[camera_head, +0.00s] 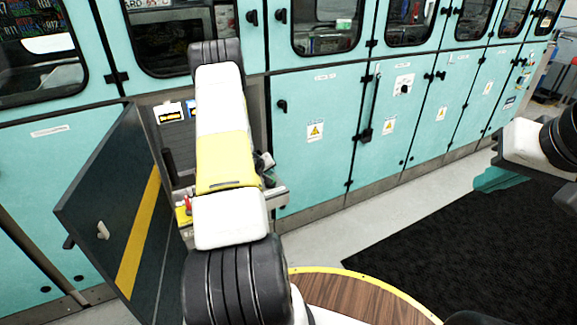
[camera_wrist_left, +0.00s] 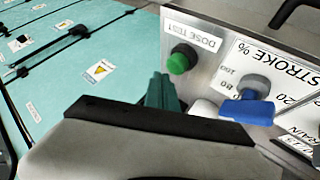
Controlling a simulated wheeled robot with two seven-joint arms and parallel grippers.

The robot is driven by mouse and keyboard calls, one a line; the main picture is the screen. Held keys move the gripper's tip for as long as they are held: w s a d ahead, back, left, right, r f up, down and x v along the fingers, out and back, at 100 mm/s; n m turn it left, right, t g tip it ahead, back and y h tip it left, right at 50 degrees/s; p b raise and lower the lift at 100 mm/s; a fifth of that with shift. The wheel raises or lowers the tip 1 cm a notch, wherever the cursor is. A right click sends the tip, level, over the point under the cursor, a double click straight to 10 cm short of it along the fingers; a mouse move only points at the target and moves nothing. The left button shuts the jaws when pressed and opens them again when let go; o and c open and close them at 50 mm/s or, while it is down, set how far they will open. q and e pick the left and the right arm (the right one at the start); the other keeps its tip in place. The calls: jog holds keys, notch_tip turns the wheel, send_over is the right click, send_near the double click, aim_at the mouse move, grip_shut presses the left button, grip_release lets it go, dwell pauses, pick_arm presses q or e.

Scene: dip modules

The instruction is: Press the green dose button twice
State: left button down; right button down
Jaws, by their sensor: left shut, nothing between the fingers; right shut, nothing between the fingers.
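The green dose button (camera_wrist_left: 179,63) shows in the left wrist view, in a dark collar on a metal panel beside a "DOSE TEST" label (camera_wrist_left: 193,35). My left gripper (camera_wrist_left: 163,90) is shut and empty, its teal fingers just below and left of the button in that view. I cannot tell whether a small gap is left between them. In the head view my left arm largely hides the panel, and the button cannot be made out. My right gripper (camera_head: 500,179) is shut and empty above the dark mat, far right of the panel.
A blue knob (camera_wrist_left: 247,107) on the stroke scale sits beside the button. In the head view a dark door (camera_head: 110,215) with a yellow stripe stands open left of my arm. Teal cabinets (camera_head: 320,130) line the back. The black mat (camera_head: 440,245) is clear.

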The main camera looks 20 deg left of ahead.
pick_arm(q)
jog(key=shift+f, duration=0.15)
jog(key=shift+f, duration=0.3)
jog(key=shift+f, duration=0.6)
dwell(1.0)
jog(key=shift+r, duration=1.05)
jog(key=shift+r, duration=2.5)
